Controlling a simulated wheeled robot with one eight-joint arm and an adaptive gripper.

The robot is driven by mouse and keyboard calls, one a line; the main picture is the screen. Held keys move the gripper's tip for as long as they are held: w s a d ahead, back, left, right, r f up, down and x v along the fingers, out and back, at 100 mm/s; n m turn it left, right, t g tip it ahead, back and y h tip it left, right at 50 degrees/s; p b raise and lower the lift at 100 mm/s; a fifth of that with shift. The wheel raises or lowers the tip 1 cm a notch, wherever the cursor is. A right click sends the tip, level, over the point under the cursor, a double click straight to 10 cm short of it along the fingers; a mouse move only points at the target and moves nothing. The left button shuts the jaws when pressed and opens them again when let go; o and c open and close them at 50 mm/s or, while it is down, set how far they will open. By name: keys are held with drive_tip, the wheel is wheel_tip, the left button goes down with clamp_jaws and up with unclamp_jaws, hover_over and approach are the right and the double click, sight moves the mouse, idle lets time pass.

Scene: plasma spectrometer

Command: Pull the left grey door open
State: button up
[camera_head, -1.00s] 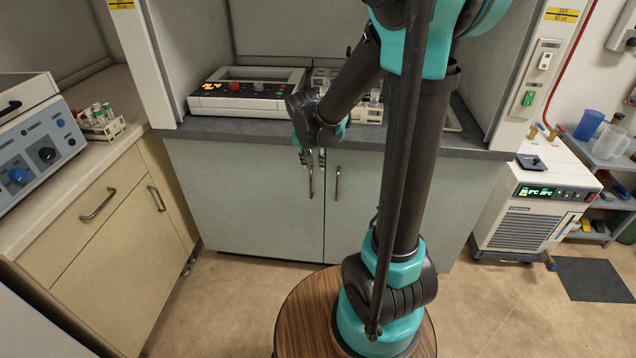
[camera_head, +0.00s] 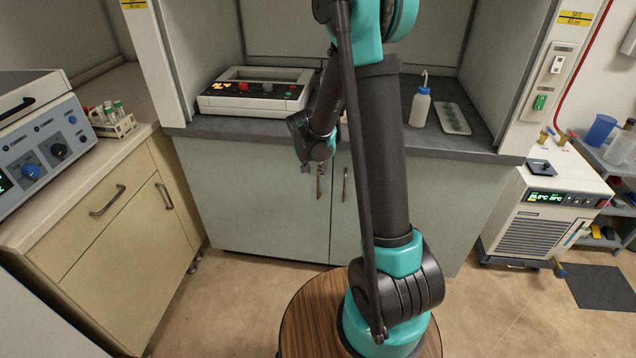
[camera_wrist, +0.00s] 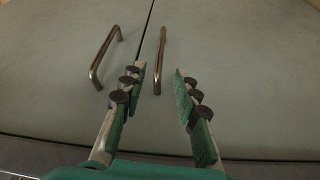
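The left grey door (camera_head: 255,205) is a pale panel under the fume hood counter and looks shut. Its upright metal handle (camera_head: 320,183) is near the seam with the right door. My gripper (camera_head: 308,168) is at the upper part of this handle, partly hidden by my arm. The wrist view appears upside down, so the left door's handle (camera_wrist: 160,60) shows right of the seam. There my gripper (camera_wrist: 159,74) is open, its fingertips on either side of the handle in the picture. I cannot tell how deep the handle sits between them, and no grip shows.
The right door's handle (camera_head: 345,185) is close by, also in the wrist view (camera_wrist: 104,56). The dark counter (camera_head: 225,126) overhangs the doors. A beige drawer cabinet (camera_head: 125,225) stands left, a chiller (camera_head: 545,220) right. Floor before the left door is clear.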

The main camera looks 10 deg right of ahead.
sight(318, 180)
drive_tip(key=x, duration=0.9)
clamp_jaws()
idle(0.4)
